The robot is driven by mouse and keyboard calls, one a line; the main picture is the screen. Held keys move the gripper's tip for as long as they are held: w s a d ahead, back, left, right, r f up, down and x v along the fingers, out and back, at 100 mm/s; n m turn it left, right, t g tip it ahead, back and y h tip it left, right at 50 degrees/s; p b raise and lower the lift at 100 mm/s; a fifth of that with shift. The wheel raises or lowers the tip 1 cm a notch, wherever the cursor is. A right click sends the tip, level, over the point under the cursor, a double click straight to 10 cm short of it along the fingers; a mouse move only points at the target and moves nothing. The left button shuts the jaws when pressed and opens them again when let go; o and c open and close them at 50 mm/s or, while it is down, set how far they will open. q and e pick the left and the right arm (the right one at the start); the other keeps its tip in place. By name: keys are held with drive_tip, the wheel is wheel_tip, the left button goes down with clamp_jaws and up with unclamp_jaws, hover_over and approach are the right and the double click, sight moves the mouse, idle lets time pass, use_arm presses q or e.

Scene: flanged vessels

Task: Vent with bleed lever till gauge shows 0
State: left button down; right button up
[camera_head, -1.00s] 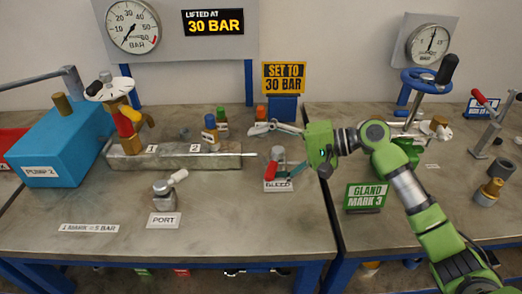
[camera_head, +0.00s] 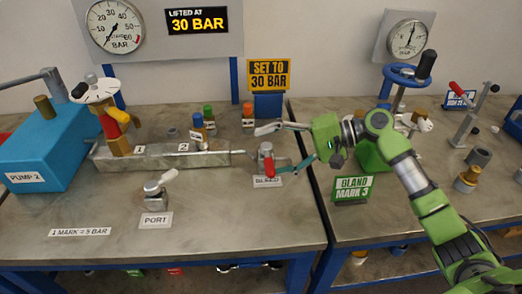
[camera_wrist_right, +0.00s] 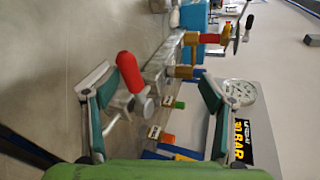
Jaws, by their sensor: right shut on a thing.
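The bleed lever (camera_head: 269,166) is a red handle on a small metal valve (camera_head: 265,151) behind the BLEED label (camera_head: 267,182). It also shows in the right wrist view (camera_wrist_right: 129,72), between my fingers. A second gauge (camera_head: 407,38) stands at the right, needle pointing up. My left gripper is out of view.
A metal block (camera_head: 165,164) with a white handwheel (camera_head: 95,89) lies left of the valve. The PORT fitting (camera_head: 156,196) stands in front. Coloured bottles (camera_head: 208,119) and the SET TO 30 BAR sign (camera_head: 269,75) are behind. The front tabletop is mostly clear.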

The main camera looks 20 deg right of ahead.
drive_tip(key=shift+t+y, duration=0.3)
drive_tip(key=shift+t, duration=0.4)
drive_tip(key=d+r, duration=0.5)
drive_tip(key=shift+s+d, duration=0.15)
drive_tip(key=shift+s, duration=0.1)
drive_tip(key=c, duration=0.7)
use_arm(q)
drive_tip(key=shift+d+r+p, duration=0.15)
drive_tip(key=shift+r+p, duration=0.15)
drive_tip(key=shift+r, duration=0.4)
use_arm(e)
drive_tip(key=shift+s+d+r, duration=0.15)
drive_tip(key=shift+d, duration=1.05)
drive_tip(key=shift+s+d+r, duration=0.1)
drive_tip(key=shift+d, duration=1.1)
use_arm(q)
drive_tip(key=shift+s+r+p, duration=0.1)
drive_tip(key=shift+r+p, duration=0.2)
drive_tip(key=shift+p, duration=0.05)
